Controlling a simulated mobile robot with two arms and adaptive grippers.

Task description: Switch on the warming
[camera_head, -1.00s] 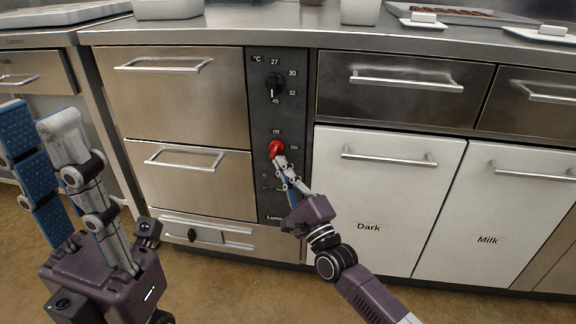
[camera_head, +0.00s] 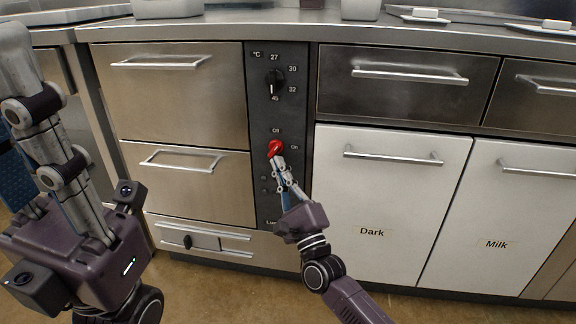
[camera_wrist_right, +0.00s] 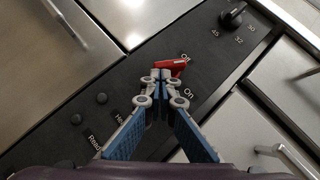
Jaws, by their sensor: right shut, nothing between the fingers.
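The red switch (camera_head: 275,147) sits on the dark control panel, with "Off" above it and "On" to its right. It also shows in the right wrist view (camera_wrist_right: 175,66), close to the "Off" label; I cannot tell exactly where its handle points. My right gripper (camera_head: 278,161) is shut and empty, its tips at the switch's lower side and partly covering it. In the right wrist view the fingertips (camera_wrist_right: 161,76) meet right beside the red handle, seemingly touching. My left gripper (camera_head: 22,110) is raised at the far left, fingers apart, partly cut off.
A black temperature dial (camera_head: 274,82) is above the switch on the panel (camera_head: 262,115). Steel drawers (camera_head: 190,95) lie to the left. White doors marked Dark (camera_head: 385,200) and Milk (camera_head: 495,215) lie to the right, with protruding handles. The counter (camera_head: 300,28) runs above.

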